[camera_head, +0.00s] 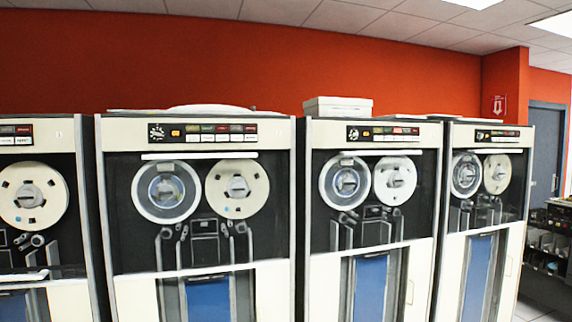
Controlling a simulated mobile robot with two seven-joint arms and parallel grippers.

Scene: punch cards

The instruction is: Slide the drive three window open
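Several tape drive cabinets stand in a row. The leftmost drive (40,215) is cut off by the picture edge. The second (200,290) and third (372,220) from the left show whole fronts at the top, and the fourth (484,200) stands at the right. Each has two reels behind a dark front window area; a pale bar (200,155) runs above the reels of the second drive, and a similar bar (377,152) on the third. No readable number shows which is drive three, and I cannot tell how far its window is open. Neither gripper is in view.
A white box (338,107) sits on top of the third cabinet. A dark shelf unit with items (548,240) and a grey door (545,150) are at the right. An orange wall (200,60) is behind. A little floor (530,308) shows at lower right.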

